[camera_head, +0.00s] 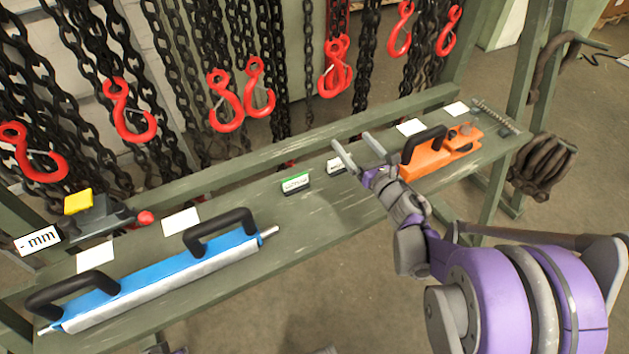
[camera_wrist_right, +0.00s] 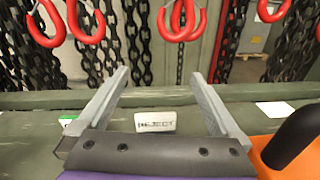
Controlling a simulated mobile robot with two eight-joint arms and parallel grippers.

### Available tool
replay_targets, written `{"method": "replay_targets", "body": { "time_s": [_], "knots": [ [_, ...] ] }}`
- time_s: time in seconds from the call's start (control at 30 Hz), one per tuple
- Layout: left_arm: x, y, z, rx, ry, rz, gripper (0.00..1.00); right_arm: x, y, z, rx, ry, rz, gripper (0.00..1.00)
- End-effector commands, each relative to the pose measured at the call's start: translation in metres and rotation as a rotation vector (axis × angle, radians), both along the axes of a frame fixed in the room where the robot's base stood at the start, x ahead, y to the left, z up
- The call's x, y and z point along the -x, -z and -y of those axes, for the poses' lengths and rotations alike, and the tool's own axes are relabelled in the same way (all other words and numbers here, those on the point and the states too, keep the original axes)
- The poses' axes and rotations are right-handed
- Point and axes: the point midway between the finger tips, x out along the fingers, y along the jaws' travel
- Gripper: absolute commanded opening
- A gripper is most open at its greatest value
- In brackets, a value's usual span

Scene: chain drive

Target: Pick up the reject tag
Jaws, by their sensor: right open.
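A small white tag (camera_head: 336,166) with dark lettering stands in a dark base on the green shelf. Its wording is too small to read, so I cannot confirm that it is the reject tag. It also shows in the right wrist view (camera_wrist_right: 155,121), between the two fingers and below their tips. A second tag (camera_head: 296,183) with a green top edge stands to its left. My right gripper (camera_head: 356,146) is open and empty, reaching over the shelf beside the white tag; its spread fingers show in the wrist view (camera_wrist_right: 158,76). My left gripper is not in view.
An orange tool with a black handle (camera_head: 437,157) lies right of my right gripper. A blue bar with two black handles (camera_head: 160,282) lies at the left. Chains with red hooks (camera_head: 336,70) hang behind the shelf (camera_head: 345,205). White cards lie along it.

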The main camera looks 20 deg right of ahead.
Motion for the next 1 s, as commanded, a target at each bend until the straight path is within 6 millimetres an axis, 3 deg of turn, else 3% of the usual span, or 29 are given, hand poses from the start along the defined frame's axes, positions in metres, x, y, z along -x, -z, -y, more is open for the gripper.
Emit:
{"method": "replay_targets", "body": {
  "time_s": [0.13, 0.53, 0.63, 0.87, 1.0],
  "knots": [
    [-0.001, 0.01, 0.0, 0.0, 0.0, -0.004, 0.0, -0.002, 0.021, -0.001, 0.104, -0.041, 0.002, 1.0],
    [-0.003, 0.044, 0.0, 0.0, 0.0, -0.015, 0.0, -0.002, 0.1, -0.002, 0.103, -0.042, 0.001, 1.0],
    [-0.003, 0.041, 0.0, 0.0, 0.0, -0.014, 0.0, -0.019, 0.093, -0.004, 0.103, -0.044, 0.003, 1.0],
    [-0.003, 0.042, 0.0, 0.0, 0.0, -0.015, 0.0, -0.035, 0.092, -0.005, 0.102, -0.043, 0.002, 1.0],
    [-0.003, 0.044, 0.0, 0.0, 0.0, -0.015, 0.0, -0.056, 0.092, -0.007, 0.102, -0.044, 0.003, 1.0]
  ]
}}
